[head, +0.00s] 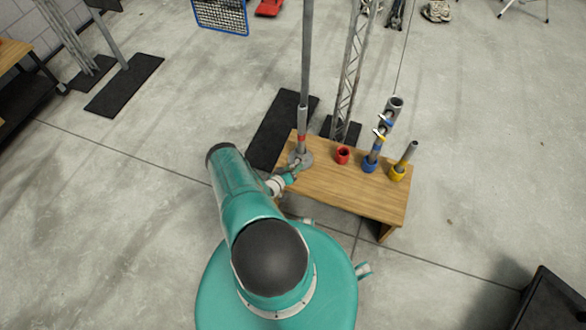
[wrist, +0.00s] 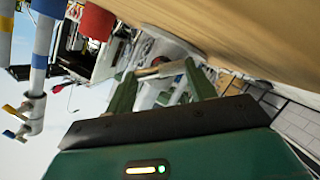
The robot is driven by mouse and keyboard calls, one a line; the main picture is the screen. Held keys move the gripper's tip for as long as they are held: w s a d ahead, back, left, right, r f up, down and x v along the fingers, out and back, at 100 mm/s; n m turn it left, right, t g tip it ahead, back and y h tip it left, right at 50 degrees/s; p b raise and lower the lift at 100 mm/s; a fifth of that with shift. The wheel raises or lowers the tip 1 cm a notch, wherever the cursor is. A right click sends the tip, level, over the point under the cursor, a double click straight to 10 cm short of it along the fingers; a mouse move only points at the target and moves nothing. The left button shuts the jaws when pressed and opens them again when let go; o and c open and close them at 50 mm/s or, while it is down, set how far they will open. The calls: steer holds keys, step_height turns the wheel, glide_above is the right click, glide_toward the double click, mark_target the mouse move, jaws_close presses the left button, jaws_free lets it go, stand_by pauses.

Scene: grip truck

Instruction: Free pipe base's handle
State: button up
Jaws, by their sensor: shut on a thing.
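The pipe base (head: 295,155) is a grey round flange at the left end of the wooden table. A tall grey pipe (head: 304,80) with a red band stands upright in it. My gripper (head: 298,165) reaches the near side of the base. In the wrist view, the two green fingers of my gripper (wrist: 160,71) are closed on a pale bar, the handle (wrist: 158,70), which lies across between their tips. A grey-white rounded surface (wrist: 165,45) shows behind it. The handle's join to the base is hard to make out.
The wooden table (head: 340,193) also holds a red cup (head: 343,155), a blue-based pipe (head: 370,163) with small valves, and a yellow-based pipe (head: 398,172) to the right. A lattice truss (head: 349,85) stands behind.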

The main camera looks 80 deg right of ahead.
steer(key=shift+w+f+n+g, duration=0.15)
steer(key=shift+n+g, duration=0.45)
steer(key=shift+n, duration=0.6)
steer(key=o, duration=1)
